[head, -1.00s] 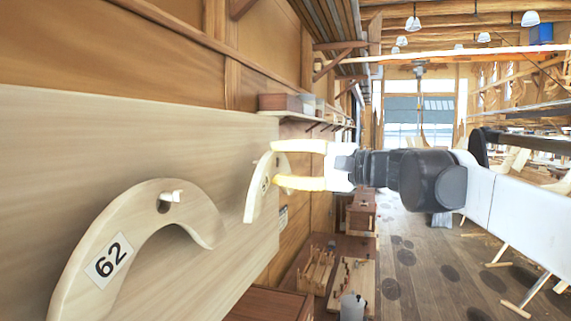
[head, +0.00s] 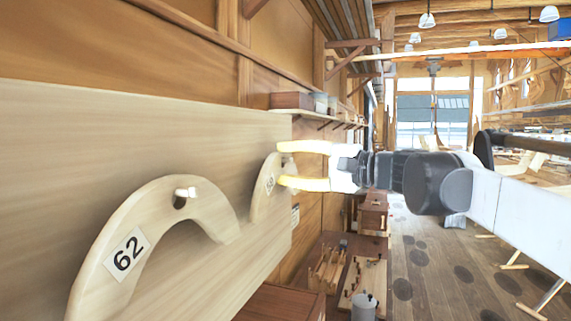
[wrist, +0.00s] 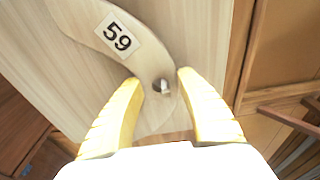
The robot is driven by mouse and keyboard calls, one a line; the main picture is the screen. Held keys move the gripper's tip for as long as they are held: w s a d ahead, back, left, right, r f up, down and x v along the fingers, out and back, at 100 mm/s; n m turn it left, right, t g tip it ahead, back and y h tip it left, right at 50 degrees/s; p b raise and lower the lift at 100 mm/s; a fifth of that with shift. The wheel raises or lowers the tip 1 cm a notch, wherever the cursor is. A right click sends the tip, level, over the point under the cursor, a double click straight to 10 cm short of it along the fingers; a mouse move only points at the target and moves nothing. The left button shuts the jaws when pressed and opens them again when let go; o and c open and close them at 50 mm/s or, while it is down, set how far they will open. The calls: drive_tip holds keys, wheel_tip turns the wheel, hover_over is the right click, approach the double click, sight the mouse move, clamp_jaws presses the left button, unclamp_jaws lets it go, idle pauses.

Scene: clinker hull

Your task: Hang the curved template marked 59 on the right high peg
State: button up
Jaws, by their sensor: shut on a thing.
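The curved template marked 59 (head: 262,205) is pale wood and stands upright close to the board at its right end. In the wrist view the template (wrist: 150,60) shows its 59 label and a hole with a pale peg end (wrist: 166,87) in it. I cannot tell how far the peg passes through. My gripper (head: 281,165) is shut on the template near the hole. Its yellow fingers (wrist: 158,85) lie on either side of the hole in the wrist view. The template's far end is out of the wrist view.
A template marked 62 (head: 115,235) hangs on a white peg (head: 185,191) to the left on the pale board (head: 60,130). A shelf with boxes (head: 292,100) is on the wall beyond. A tool bench (head: 345,270) stands below.

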drive_tip(key=o, duration=1.3)
drive_tip(key=v, duration=1.1)
drive_tip(key=s+f+n+g+h+b, duration=0.15)
drive_tip(key=s+f+b, duration=0.35)
drive_tip(key=f, duration=0.8)
drive_tip(key=s+a+f+h+b, duration=0.1)
drive_tip(key=s+f+h+b, duration=0.15)
drive_tip(key=f+b, duration=0.8)
drive_tip(key=s+f+g+h+b, duration=0.1)
drive_tip(key=s+f+h+b, duration=0.2)
drive_tip(key=f, duration=1.4)
drive_tip(key=s+d+f+n+h+b, duration=0.1)
drive_tip(key=s+d+f+h+b, duration=0.2)
drive_tip(key=f, duration=0.9)
drive_tip(key=s+d+f+n+h+b, duration=0.1)
drive_tip(key=s+d+f+h+b, duration=0.2)
drive_tip(key=f+b, duration=0.7)
drive_tip(key=s+d+f+n+t+h+b, duration=0.1)
drive_tip(key=s+d+f+b, duration=0.4)
drive_tip(key=f, duration=1.1)
drive_tip(key=shift+s+f+n+h+b, duration=0.2)
drive_tip(key=shift+s+n+h+b, duration=0.3)
drive_tip(key=shift+h+b, duration=0.35)
drive_tip(key=shift+w, duration=0.1)
